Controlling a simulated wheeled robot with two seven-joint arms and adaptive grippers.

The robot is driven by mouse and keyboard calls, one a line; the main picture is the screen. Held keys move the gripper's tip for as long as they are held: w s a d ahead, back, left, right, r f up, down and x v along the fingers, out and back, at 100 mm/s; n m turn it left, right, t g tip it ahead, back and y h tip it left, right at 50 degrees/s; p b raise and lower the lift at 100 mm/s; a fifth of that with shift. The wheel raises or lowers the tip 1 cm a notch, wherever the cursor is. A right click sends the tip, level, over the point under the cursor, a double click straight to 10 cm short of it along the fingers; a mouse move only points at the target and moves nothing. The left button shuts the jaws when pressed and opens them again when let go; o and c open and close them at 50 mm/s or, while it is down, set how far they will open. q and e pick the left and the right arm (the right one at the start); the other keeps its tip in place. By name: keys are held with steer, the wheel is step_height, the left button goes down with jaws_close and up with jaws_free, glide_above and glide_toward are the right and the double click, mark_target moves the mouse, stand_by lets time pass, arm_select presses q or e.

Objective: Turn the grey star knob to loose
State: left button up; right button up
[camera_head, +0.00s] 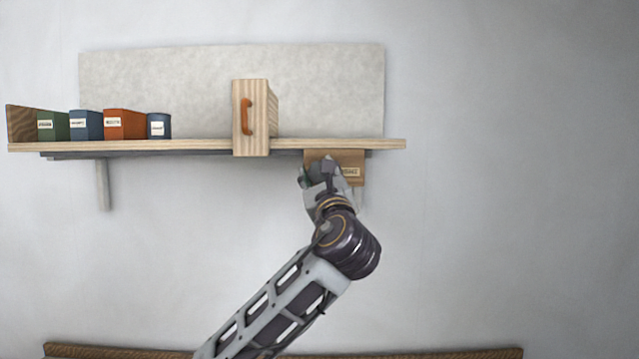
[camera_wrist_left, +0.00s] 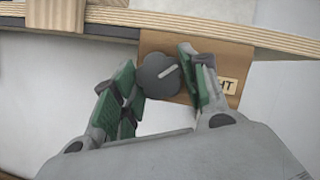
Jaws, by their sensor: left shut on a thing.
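The pale line slants up to the right. A label on the plate is partly covered by a finger, and only "HT" shows. In the head view my left gripper (camera_head: 322,172) covers the knob, and the plate (camera_head: 348,158) shows behind it. My right gripper is not in view.
A wooden shelf (camera_head: 200,146) runs above the plate. A wooden block with an orange handle (camera_head: 247,116) stands on it. Green, blue and orange boxes (camera_head: 118,124) and a blue can (camera_head: 158,125) stand at the left. The wall right of the shelf is clear.

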arm_select(q)
steer(key=n+g+y, duration=0.1)
steer(key=n, duration=0.3)
steer(key=n+g+y, duration=0.1)
steer(key=n, duration=0.3)
steer(key=n+g+y, duration=0.1)
steer(key=n, duration=0.2)
steer(key=shift+d+r+n, duration=0.1)
steer(key=shift+d+n, duration=0.1)
steer(key=shift+n, duration=0.2)
steer(key=shift+g, duration=0.4)
steer(key=o, duration=0.6)
steer(key=shift+o, duration=0.2)
steer(key=shift+s, duration=0.1)
steer(key=v, duration=1.1)
steer(key=shift+s+d, duration=0.25)
steer(key=shift+s, duration=0.05)
steer(key=shift+w, duration=0.1)
